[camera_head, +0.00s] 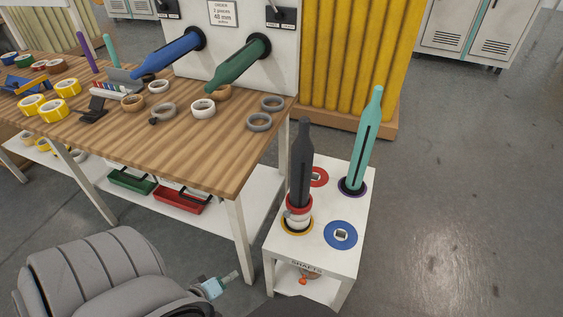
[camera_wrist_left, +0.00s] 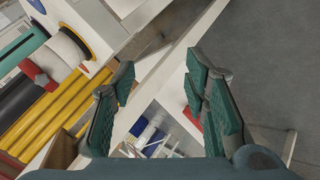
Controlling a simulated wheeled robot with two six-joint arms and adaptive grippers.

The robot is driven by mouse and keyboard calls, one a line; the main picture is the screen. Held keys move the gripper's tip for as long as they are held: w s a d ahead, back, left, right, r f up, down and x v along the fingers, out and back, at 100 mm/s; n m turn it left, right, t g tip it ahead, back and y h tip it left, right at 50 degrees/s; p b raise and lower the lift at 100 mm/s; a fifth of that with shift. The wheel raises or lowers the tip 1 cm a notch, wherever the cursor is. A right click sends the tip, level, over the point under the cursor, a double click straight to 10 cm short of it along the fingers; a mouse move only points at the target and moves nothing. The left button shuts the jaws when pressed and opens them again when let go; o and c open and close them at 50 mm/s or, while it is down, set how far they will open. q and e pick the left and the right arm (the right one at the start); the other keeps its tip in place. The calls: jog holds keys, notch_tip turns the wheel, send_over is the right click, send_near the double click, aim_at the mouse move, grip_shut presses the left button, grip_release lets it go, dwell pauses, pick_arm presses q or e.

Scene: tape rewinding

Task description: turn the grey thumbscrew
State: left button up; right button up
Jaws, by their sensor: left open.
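I cannot make out a grey thumbscrew with certainty in either view. A dark grey shaft (camera_head: 301,160) stands upright on the white shaft stand (camera_head: 330,258), with a red collar (camera_head: 299,203) and a white roll (camera_head: 297,216) low on it. The wrist view shows a white roll (camera_wrist_left: 66,51) and a red lobed part (camera_wrist_left: 38,78) at the left. My left gripper (camera_head: 230,277) is low, left of the stand and apart from it. In the wrist view its green fingers (camera_wrist_left: 160,75) are spread with nothing between them. My right gripper is not in view.
A teal shaft (camera_head: 365,142) stands at the stand's back right. A blue disc (camera_head: 341,235) lies at its front right. The wooden workbench (camera_head: 215,150) at left carries several tape rolls. Grey floor (camera_head: 460,200) is clear on the right.

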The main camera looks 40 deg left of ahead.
pick_arm(q)
jog(key=w+a+f+n+t+b, duration=0.2)
jog(key=w+n+t+b, duration=0.1)
jog(key=w+n+b, duration=0.25)
jog(key=n+t+h+b, duration=0.2)
jog(key=n+t+b, duration=0.4)
jog(key=n+b, duration=0.95)
send_near(285, 215)
jog(key=shift+n, duration=0.8)
jog(key=w+p, duration=0.1)
jog(key=w, duration=0.7)
jog(key=shift+f, duration=0.1)
jog(key=shift+w, duration=0.7)
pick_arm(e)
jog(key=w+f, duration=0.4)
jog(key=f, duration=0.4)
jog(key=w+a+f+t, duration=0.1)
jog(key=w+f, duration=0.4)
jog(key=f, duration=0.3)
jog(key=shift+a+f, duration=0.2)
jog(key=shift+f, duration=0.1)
pick_arm(q)
jog(key=shift+c, duration=0.6)
grip_shut()
